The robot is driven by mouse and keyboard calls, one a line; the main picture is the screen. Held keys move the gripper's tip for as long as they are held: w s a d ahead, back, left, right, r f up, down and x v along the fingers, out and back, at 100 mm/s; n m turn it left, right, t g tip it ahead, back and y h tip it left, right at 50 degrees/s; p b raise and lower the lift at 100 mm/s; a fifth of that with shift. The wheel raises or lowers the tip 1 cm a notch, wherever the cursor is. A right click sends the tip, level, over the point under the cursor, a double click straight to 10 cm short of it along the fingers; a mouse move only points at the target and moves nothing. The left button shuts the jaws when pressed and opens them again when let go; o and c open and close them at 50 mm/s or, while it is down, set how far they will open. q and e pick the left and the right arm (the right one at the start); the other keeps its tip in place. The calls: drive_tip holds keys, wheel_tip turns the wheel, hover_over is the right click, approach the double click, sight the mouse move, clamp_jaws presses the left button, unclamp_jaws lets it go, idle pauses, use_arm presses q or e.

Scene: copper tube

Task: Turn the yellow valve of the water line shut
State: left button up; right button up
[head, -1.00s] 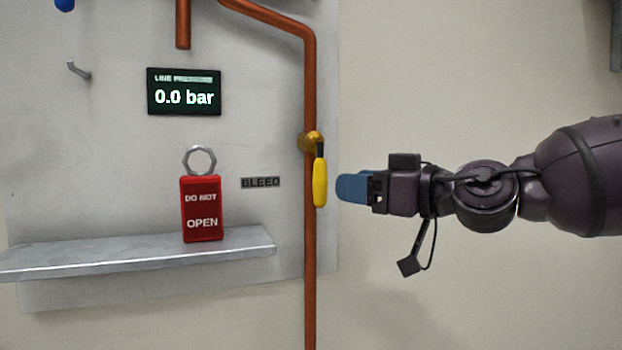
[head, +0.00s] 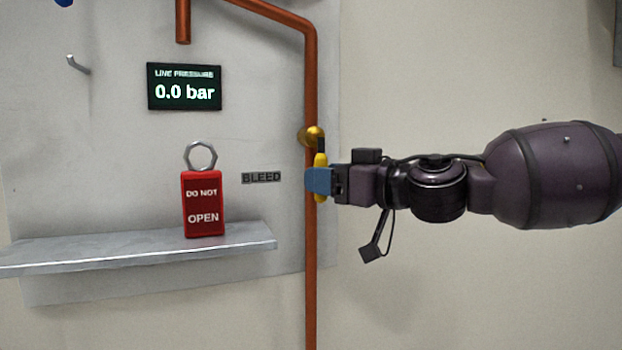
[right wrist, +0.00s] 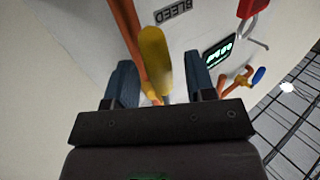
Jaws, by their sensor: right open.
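The yellow valve handle (head: 321,160) hangs down along the vertical copper pipe, below its brass body (head: 312,136). My right gripper (head: 318,180) has its blue fingers at the lower half of the handle and hides part of it. In the right wrist view the handle (right wrist: 155,55) stands between the two open fingers, with a gap on each side. My left gripper is not in view.
A copper pipe (head: 311,270) runs down the panel. A grey shelf (head: 120,255) holds a red "DO NOT OPEN" tag lock (head: 203,204). A display (head: 184,87) reads 0.0 bar. A blue handle (right wrist: 259,75) shows in the right wrist view. A hook (head: 77,65) is at upper left.

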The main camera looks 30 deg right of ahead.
drive_tip(key=shift+w, duration=0.3)
drive_tip(key=shift+w+r, duration=0.25)
drive_tip(key=shift+w, duration=0.3)
drive_tip(key=shift+w+a+f+p, duration=0.2)
drive_tip(key=shift+w+a+p, duration=0.25)
drive_tip(key=shift+w, duration=0.25)
drive_tip(key=c, duration=0.9)
clamp_jaws()
